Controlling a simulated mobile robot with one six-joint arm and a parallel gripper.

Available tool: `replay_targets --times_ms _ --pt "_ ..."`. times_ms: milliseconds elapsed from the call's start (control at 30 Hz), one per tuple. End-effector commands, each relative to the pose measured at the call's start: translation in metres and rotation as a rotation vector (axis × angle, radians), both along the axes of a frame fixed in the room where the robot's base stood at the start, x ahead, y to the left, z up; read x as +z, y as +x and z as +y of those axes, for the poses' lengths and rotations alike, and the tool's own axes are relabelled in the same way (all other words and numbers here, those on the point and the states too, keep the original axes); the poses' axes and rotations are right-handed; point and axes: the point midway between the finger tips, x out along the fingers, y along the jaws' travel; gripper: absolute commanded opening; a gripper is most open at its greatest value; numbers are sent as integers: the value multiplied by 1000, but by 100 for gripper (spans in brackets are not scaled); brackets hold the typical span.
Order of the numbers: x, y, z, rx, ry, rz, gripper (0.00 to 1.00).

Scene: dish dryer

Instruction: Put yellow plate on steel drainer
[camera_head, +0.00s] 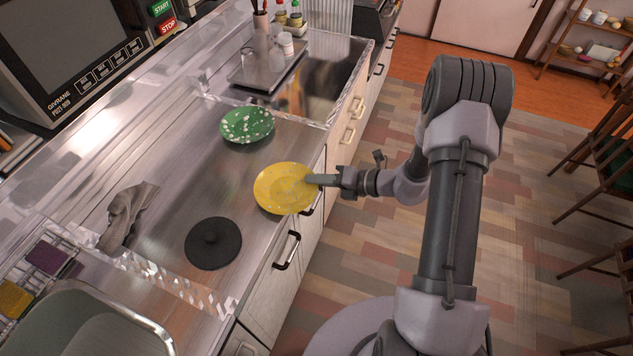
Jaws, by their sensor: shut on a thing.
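The yellow plate (284,188) with pale spots is near the front edge of the steel counter, in the middle of the head view. My gripper (312,181) reaches in from the right and is shut on the plate's right rim. I cannot tell whether the plate touches the counter or hangs just above it. A wire metal rack (62,240) stands at the lower left and holds a purple and a yellow item. I cannot tell for sure whether this rack or the grooved steel surface (110,150) is the steel drainer.
A green spotted plate (247,125) lies behind the yellow one. A black round lid (213,243) and a crumpled grey cloth (127,215) lie to the left. A sink basin (312,85) is at the upper right, another (90,318) at the lower left. Clear counter separates these things.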

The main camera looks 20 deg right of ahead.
Motion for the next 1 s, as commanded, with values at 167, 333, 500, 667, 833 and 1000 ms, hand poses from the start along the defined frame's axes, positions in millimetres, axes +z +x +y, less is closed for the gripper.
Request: replay_targets --times_ms 167,333,500,667,833,1000 --pt "-2 0 0 -1 1 0 0" --pt "-2 0 0 0 0 0 27" --pt "-2 0 0 0 0 0 27" --pt "4 -1 -2 -1 0 -1 27" --pt "20 -20 -29 -7 2 0 27" --pt "37 -45 -64 -5 -1 -1 27"
